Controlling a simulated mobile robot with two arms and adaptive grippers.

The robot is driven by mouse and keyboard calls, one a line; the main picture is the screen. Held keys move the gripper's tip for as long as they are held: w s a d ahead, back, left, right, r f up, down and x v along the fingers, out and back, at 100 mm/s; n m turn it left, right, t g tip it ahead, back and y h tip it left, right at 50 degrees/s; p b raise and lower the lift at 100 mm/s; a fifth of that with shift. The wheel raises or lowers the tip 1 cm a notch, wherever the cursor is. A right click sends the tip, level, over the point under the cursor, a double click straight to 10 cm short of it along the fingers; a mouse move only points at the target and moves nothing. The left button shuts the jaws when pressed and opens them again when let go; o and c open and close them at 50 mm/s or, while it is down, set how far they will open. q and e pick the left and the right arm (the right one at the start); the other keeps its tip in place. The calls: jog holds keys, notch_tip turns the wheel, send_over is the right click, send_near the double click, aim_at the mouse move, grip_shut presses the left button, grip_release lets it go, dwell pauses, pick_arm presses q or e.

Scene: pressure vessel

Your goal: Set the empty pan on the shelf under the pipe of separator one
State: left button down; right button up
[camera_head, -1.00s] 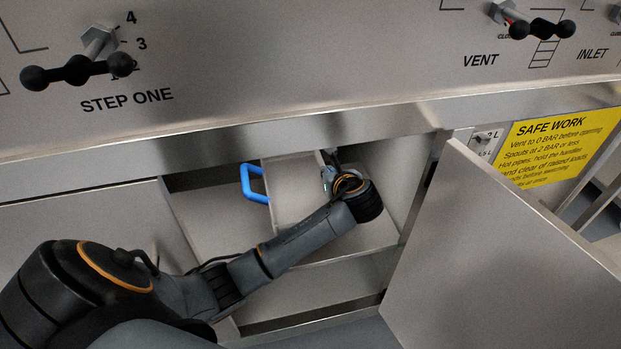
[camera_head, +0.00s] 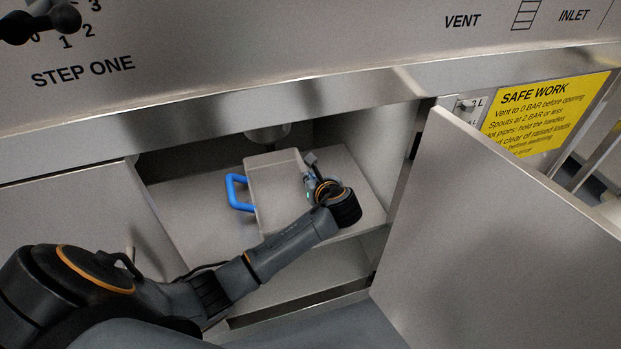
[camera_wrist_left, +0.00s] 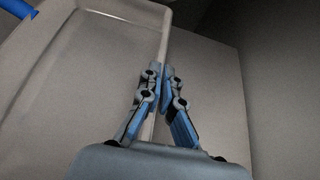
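The pan (camera_head: 272,190), a pale grey tray with a blue handle (camera_head: 237,192) on its left, is inside the open cabinet, over the shelf (camera_head: 190,205). I cannot tell whether it rests on the shelf. In the left wrist view the pan (camera_wrist_left: 90,75) looks empty, with part of its handle (camera_wrist_left: 20,8) at the top left corner. A short metal pipe (camera_head: 268,133) shows above and behind it. My left gripper (camera_head: 311,165) is at the pan's right side. In the wrist view its fingers (camera_wrist_left: 163,82) are closed about the pan's wall. My right gripper is out of view.
The cabinet's open door (camera_head: 495,235) stands at the right. A panel (camera_head: 75,235) closes off the left. A metal beam (camera_head: 215,110) crosses above the opening. A yellow safety sign (camera_head: 545,112) is at the right. Bare shelf shows left of the pan.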

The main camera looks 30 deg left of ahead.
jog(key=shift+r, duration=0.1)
pick_arm(q)
jog(key=c, duration=1.5)
grip_release()
